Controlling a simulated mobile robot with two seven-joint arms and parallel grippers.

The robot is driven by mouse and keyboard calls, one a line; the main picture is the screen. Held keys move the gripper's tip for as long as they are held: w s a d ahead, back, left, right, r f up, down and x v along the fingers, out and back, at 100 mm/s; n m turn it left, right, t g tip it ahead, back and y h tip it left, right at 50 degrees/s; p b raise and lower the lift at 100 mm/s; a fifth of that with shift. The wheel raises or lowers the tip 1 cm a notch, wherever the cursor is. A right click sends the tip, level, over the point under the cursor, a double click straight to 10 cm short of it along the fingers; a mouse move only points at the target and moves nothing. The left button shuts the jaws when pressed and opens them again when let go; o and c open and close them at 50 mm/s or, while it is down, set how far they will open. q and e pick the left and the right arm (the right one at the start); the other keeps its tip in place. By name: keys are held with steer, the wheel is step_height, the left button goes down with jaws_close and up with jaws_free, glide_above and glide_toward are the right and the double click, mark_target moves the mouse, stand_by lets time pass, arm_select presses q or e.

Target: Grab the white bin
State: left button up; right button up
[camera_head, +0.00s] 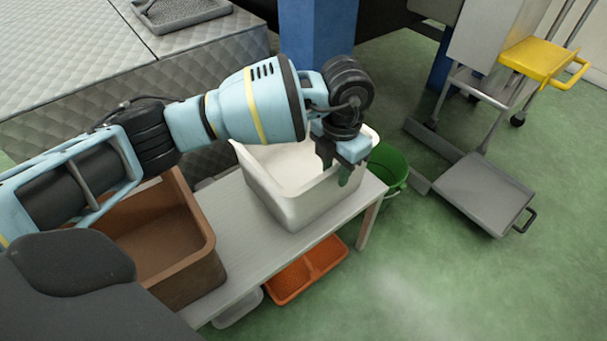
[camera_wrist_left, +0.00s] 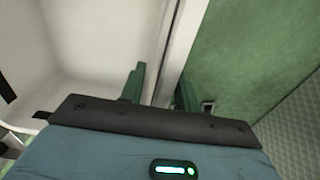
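The white bin (camera_head: 292,207) stands upright on a pale slatted bench (camera_head: 236,248), empty as far as I can see. My left gripper (camera_head: 338,170) points down at the bin's right end wall. In the left wrist view its two green fingers (camera_wrist_left: 160,92) stand apart on either side of the white bin's rim (camera_wrist_left: 178,55), one inside and one outside. A gap shows between the fingers, and I see no clear grip on the wall. My left forearm hides part of the bin's far side. My right gripper is not in view.
A brown bin (camera_head: 165,250) sits on the bench to the left. An orange tray (camera_head: 306,270) lies below it. A green bucket (camera_head: 388,168) stands behind the bench's right end. A grey trolley (camera_head: 484,192) is at the right. The green floor at front right is clear.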

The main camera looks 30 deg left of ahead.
arm_select(q)
step_height(320, 180, down, 3)
steer(key=shift+r+b, duration=0.2)
steer(key=shift+b, duration=0.15)
steer(key=shift+r, duration=0.1)
jaws_close()
steer(key=shift+s+d, duration=0.1)
stand_by(1.0)
